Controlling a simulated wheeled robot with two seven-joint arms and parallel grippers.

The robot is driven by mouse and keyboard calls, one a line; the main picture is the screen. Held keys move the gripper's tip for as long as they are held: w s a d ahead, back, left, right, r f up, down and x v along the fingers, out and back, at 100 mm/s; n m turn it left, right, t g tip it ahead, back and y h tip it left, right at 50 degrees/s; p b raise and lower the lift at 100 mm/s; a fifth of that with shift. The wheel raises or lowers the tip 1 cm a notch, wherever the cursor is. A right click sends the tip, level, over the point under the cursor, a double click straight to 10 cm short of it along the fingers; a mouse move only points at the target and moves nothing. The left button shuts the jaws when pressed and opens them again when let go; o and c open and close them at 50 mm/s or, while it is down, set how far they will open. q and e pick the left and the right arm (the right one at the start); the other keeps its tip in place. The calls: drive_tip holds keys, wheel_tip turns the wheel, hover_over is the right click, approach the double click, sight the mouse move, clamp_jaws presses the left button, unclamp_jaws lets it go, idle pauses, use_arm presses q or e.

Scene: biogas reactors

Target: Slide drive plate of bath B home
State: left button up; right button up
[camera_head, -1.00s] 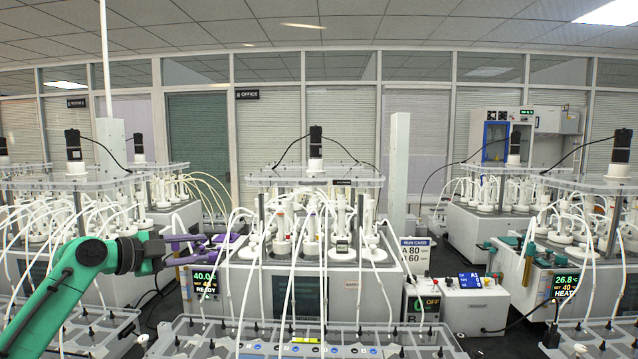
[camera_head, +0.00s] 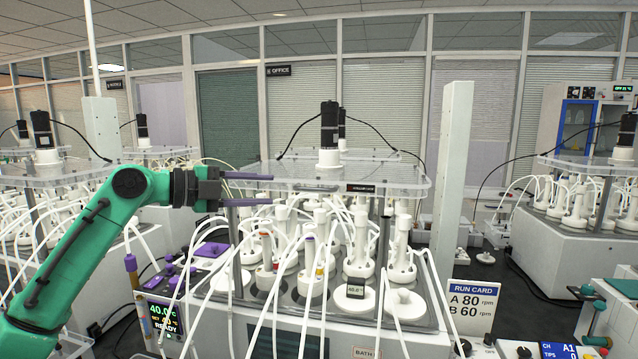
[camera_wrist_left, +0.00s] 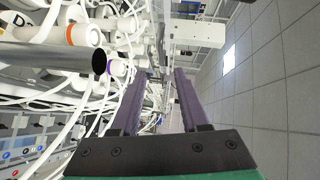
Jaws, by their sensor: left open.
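The drive plate (camera_head: 400,180) is a clear, flat sheet above the central bath (camera_head: 300,318), on posts, carrying a black and white motor (camera_head: 329,140). The bath's label reads BATH, its letter cut off. My left gripper (camera_head: 250,189) has purple fingers pointing right at the plate's left end, one finger higher than the other in the picture. I cannot tell whether the plate edge lies between them or whether they touch it. In the left wrist view the fingers (camera_wrist_left: 157,95) are apart, with nothing visibly gripped. My right gripper is not in view.
White bottles with tubes (camera_head: 315,255) crowd the bath under the plate. A white column (camera_head: 455,170) stands right of it, with a run card (camera_head: 472,308) in front. Similar baths stand left and right (camera_head: 590,240). A display (camera_head: 165,320) shows 40.0 and READY.

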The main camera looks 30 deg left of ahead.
sight(308, 190)
use_arm(q)
drive_tip(key=p+x, duration=0.2)
drive_tip(key=x, duration=0.1)
drive_tip(key=r+p+x, duration=0.1)
drive_tip(key=p+x, duration=0.1)
drive_tip(key=p, duration=0.1)
drive_tip(key=p+x, duration=0.2)
drive_tip(key=x, duration=0.1)
drive_tip(key=shift+w+d+r, duration=0.1)
drive_tip(key=shift+w+d, duration=0.2)
drive_tip(key=shift+d, duration=0.1)
drive_tip(key=w, duration=0.1)
drive_tip(key=w+d+f+p, duration=0.1)
drive_tip(key=w+p, duration=0.1)
drive_tip(key=shift+w+d+f, duration=0.1)
drive_tip(key=shift+d+f, duration=0.2)
drive_tip(key=shift+s, duration=0.3)
drive_tip(key=shift+c, duration=0.6)
drive_tip(key=shift+w, duration=0.1)
clamp_jaws()
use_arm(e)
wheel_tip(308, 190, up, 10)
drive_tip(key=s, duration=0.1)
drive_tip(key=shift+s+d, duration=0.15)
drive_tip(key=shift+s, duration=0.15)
use_arm(q)
drive_tip(key=shift+f, duration=0.1)
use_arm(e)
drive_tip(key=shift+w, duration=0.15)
